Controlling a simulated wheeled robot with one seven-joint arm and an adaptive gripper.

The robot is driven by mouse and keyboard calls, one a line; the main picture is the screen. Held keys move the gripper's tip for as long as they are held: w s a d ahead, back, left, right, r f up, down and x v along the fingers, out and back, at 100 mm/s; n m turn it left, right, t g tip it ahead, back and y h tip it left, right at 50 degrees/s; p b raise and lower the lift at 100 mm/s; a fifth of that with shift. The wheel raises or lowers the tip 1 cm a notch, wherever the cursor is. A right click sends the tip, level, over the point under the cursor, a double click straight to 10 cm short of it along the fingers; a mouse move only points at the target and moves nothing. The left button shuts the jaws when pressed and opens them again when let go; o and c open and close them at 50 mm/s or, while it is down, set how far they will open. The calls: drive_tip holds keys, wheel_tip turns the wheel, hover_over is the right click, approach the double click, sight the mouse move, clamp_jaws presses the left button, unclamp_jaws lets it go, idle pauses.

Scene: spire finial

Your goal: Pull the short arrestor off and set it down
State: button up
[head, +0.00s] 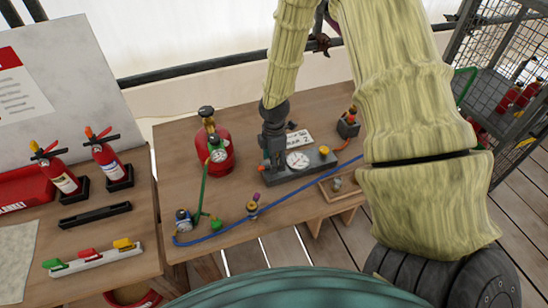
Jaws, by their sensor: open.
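My gripper (273,157) points down at the left end of a grey test block (300,172) on the wooden bench. Its fingers are open and overlap that end of the block in the picture. A small orange part (265,165) shows beside the fingertips; I cannot tell whether they touch it. The block carries a round white gauge (298,160) and a yellow knob (324,151). I cannot make out the short arrestor for sure; the fingers may hide it. A shallow wooden tray (322,190) with a small metal fitting (337,184) lies to the right, in front of the block.
A red cylinder (228,160) stands behind left. A blue hose (222,232) crosses the bench front near small regulators (183,220) (253,208). A label card (294,141) and a dark orange-topped device (348,125) are behind. The left table holds fire extinguishers (62,175).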

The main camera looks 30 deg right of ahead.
idle(0.5)
drive_tip(key=shift+s, duration=0.15)
clamp_jaws()
drive_tip(key=shift+r+p, duration=0.2)
drive_tip(key=shift+p, duration=0.3)
drive_tip(key=shift+r, duration=0.15)
drive_tip(key=shift+r+p, duration=2.3)
drive_tip(key=shift+r, duration=0.3)
